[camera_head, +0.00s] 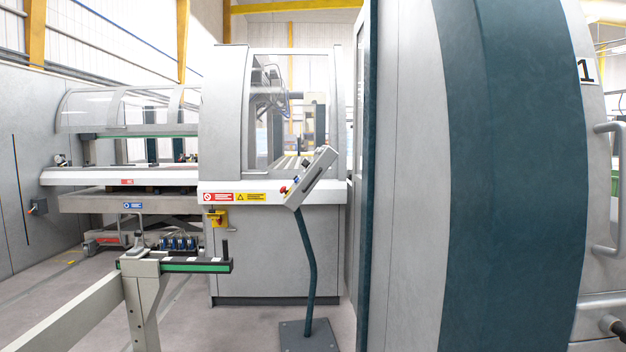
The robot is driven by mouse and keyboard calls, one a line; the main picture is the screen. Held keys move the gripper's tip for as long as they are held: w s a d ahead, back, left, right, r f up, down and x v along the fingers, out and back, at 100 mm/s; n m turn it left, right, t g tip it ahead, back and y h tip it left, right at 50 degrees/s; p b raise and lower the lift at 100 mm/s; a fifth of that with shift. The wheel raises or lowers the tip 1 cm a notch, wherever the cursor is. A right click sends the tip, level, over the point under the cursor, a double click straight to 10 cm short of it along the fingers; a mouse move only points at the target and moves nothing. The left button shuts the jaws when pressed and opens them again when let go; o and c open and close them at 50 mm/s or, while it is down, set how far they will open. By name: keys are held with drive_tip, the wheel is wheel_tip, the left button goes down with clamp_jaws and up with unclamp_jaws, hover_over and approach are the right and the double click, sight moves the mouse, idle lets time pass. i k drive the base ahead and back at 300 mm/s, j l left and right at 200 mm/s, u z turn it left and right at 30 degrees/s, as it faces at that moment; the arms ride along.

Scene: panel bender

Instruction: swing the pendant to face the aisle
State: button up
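The pendant (312,178) is a grey, tilted box with buttons and a red knob on its narrow left-facing side. It sits on top of a bent teal post (306,255) that rises from a dark square floor plate (308,336). The pendant stands in front of the machine's grey front cabinet, left of the large grey and teal housing. Its panel is seen nearly edge-on and points to the left. My gripper is not in view, and nothing is seen touching the pendant.
The large housing (515,180) fills the right side, with a handle (606,185) at its edge. A grey rail (75,315) with a green-striped arm (195,267) stands at lower left. Bare floor (250,325) lies between rail and post. The machine cabinet (270,250) stands behind.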

sight(322, 162)
drive_tip(key=i+j, duration=0.2)
drive_tip(key=i, duration=0.25)
drive_tip(key=i+j, duration=0.2)
drive_tip(key=i, duration=0.25)
drive_tip(key=i+j, duration=0.2)
drive_tip(key=i, duration=0.25)
drive_tip(key=i+j, duration=0.2)
drive_tip(key=i, duration=0.25)
drive_tip(key=i+j, duration=0.2)
drive_tip(key=i, duration=0.25)
drive_tip(key=i+j, duration=0.2)
drive_tip(key=i, duration=0.25)
drive_tip(key=z, duration=0.05)
